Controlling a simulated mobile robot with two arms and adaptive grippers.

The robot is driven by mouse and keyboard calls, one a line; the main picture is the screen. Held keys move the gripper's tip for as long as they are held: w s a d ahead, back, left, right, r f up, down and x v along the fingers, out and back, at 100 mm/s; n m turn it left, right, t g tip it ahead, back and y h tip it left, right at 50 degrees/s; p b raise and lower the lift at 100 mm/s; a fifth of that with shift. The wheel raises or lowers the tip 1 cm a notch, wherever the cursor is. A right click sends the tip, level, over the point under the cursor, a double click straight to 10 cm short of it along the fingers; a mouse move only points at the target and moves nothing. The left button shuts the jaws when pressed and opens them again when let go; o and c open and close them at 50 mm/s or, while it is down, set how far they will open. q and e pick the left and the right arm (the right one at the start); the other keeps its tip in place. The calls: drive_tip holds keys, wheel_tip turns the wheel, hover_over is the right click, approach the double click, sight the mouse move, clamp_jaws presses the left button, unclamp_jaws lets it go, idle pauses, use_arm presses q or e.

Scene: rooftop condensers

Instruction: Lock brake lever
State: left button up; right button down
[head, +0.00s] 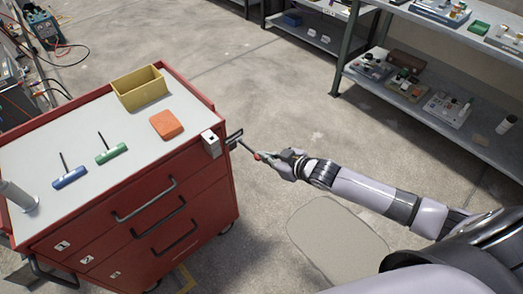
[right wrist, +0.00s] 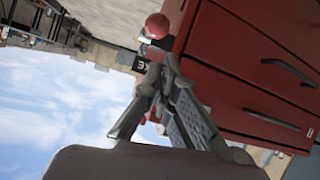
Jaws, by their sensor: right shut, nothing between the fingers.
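The brake lever (head: 246,148) sticks out from a white bracket (head: 211,143) at the right corner of the red tool cart (head: 190,210). It is a thin dark rod ending in a red ball knob (head: 257,156). My right gripper (head: 272,158) is by the knob, on its right side. In the right wrist view, the red knob (right wrist: 157,26) shows beyond the fingertips of the right gripper (right wrist: 157,76). The fingers are shut with nothing between them. Whether they touch the knob or lever, I cannot tell. My left gripper is not in view.
On the cart top are a yellow bin (head: 140,88), an orange block (head: 166,125), a green T-handle tool (head: 111,153) and a blue one (head: 69,177). Shelves (head: 440,110) with parts stand at upper right. The concrete floor between the cart and shelves is clear.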

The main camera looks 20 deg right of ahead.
drive_tip(key=s+d+f, duration=0.2)
drive_tip(key=s+d, duration=0.1)
drive_tip(key=s, duration=0.3)
drive_tip(key=shift+b, duration=0.35)
